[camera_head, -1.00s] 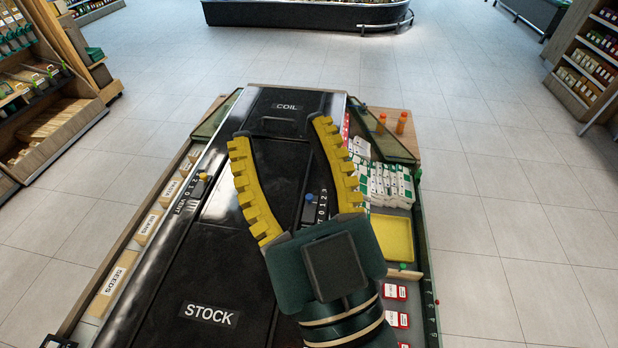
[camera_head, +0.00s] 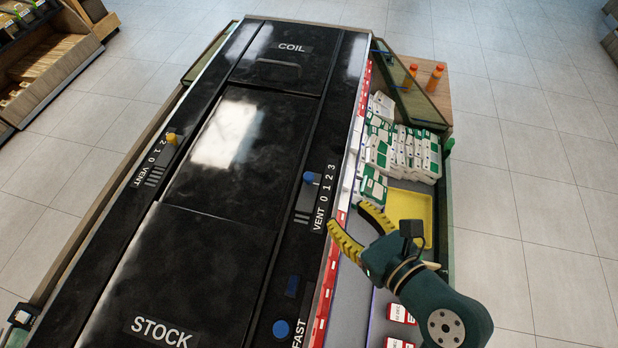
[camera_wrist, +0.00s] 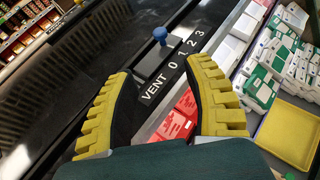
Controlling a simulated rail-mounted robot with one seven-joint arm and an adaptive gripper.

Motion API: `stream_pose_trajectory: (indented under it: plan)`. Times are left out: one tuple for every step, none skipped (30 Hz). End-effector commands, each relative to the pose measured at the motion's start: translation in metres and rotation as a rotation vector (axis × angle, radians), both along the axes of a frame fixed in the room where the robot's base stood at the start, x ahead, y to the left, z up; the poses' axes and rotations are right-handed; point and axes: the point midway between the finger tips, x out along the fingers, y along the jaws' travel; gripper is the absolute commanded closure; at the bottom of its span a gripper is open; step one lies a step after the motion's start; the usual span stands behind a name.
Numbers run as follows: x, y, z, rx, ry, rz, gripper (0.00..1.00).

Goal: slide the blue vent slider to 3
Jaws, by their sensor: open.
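The blue vent slider (camera_head: 309,177) is a round blue knob on a short stem, on the right black strip of the counter beside the printed scale VENT 0 1 2 3 (camera_head: 324,193). The wrist view shows both fingers (camera_wrist: 161,72) pointing towards the scale.
A yellow-knobbed slider (camera_head: 171,138) is on the left strip, and another blue knob (camera_head: 281,329) is near FAST. White-green boxes (camera_head: 400,150), a yellow tray (camera_head: 405,205) and red-white boxes (camera_head: 399,313) lie right of the strip. Two orange bottles (camera_head: 436,77) stand at the back right.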

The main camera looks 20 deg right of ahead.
Motion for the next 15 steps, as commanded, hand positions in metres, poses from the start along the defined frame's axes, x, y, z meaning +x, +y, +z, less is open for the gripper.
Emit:
stream_pose_trajectory:
  plan:
    - [0.008,0.002,-0.001,0.0,-0.002,0.004,0.49]
    - [0.013,0.003,-0.003,0.0,-0.001,0.005,0.49]
    - [0.02,0.004,-0.006,0.0,-0.001,0.007,0.49]
    - [0.027,0.005,-0.008,0.001,-0.003,0.006,0.49]
    - [0.034,0.006,-0.011,0.001,-0.003,0.007,0.49]
    - [0.043,0.007,-0.015,0.0,-0.002,0.008,0.49]
    - [0.05,0.008,-0.017,0.0,-0.004,0.007,0.49]
    - [0.057,0.008,-0.02,0.0,-0.004,0.008,0.49]
    - [0.066,0.009,-0.024,0.001,-0.003,0.006,0.49]
    - [0.073,0.01,-0.026,-0.001,-0.005,0.006,0.49]
    - [0.079,0.011,-0.03,0.001,-0.004,0.006,0.49]
    - [0.088,0.012,-0.033,0.001,-0.005,0.006,0.49]
    - [0.095,0.013,-0.036,-0.001,-0.005,0.005,0.49]
    - [0.101,0.013,-0.039,0.001,-0.004,0.005,0.49]
    - [0.11,0.014,-0.042,0.0,-0.005,0.004,0.49]
